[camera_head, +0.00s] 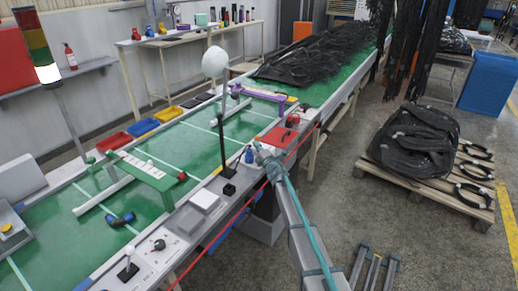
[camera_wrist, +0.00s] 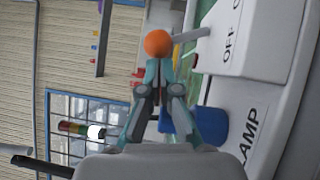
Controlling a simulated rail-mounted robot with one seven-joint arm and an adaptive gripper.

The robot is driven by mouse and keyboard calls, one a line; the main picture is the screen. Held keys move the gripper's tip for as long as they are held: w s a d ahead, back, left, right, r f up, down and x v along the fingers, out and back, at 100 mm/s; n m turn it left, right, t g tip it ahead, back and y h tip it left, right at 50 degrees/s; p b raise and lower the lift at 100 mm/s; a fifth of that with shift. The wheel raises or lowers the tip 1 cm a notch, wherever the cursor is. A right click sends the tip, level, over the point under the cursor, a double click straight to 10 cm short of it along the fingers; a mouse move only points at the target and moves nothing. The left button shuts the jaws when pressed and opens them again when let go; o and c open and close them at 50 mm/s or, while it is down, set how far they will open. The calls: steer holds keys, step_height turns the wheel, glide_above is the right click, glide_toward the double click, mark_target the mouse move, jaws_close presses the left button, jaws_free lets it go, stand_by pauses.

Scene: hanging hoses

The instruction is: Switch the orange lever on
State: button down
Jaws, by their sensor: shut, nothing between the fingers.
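The orange lever's round knob (camera_wrist: 158,42) shows in the wrist view just beyond my fingertips. Its grey shaft (camera_wrist: 192,35) runs right to a white switch box (camera_wrist: 245,40) with "OFF" and part of another word on its face. My gripper (camera_wrist: 160,72) is shut and empty, with its teal fingertips pointing at the knob. I cannot tell whether they touch it. In the head view my gripper (camera_head: 260,153) is over the near edge of the green bench, left of and below a red box. I cannot make out the orange lever there.
A blue cylinder (camera_wrist: 211,125) stands close to my gripper in the wrist view, beside a "CLAMP" label (camera_wrist: 250,135). In the head view, the red box (camera_head: 279,137), a black pole with a pale bulb (camera_head: 215,62) and a red cord (camera_head: 237,213) are nearby.

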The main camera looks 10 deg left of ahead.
steer(key=shift+r+p, duration=0.15)
steer(key=shift+p, duration=0.2)
steer(key=shift+a+r+p, duration=0.1)
steer(key=shift+r+p, duration=0.05)
steer(key=shift+p, duration=0.2)
steer(key=shift+w+m, duration=0.1)
steer(key=shift+m, duration=0.2)
steer(key=shift+w+r+h+p, duration=0.15)
steer(key=shift+h+p, duration=0.15)
steer(key=shift+p, duration=0.85)
steer(key=shift+d+r+m+g+p, duration=0.3)
steer(key=shift+m+p, duration=0.2)
steer(key=shift+p, duration=0.3)
steer(key=p, duration=0.1)
steer(key=m+p, duration=0.1)
steer(key=shift+w+d+r+g+p, duration=0.2)
steer(key=shift+w+r+g+p, duration=0.1)
steer(key=shift+w+p, duration=0.1)
steer(key=shift+w+d+r+p, duration=0.2)
steer(key=shift+w+p, duration=0.25)
steer(key=shift+p, duration=0.15)
steer(key=shift+w+d+r+b, duration=0.2)
steer(key=shift+w+d, duration=0.15)
steer(key=shift+w, duration=0.35)
steer(key=shift+w+d+r+b, duration=0.15)
steer(key=shift+w+d, duration=0.15)
steer(key=shift+w, duration=0.4)
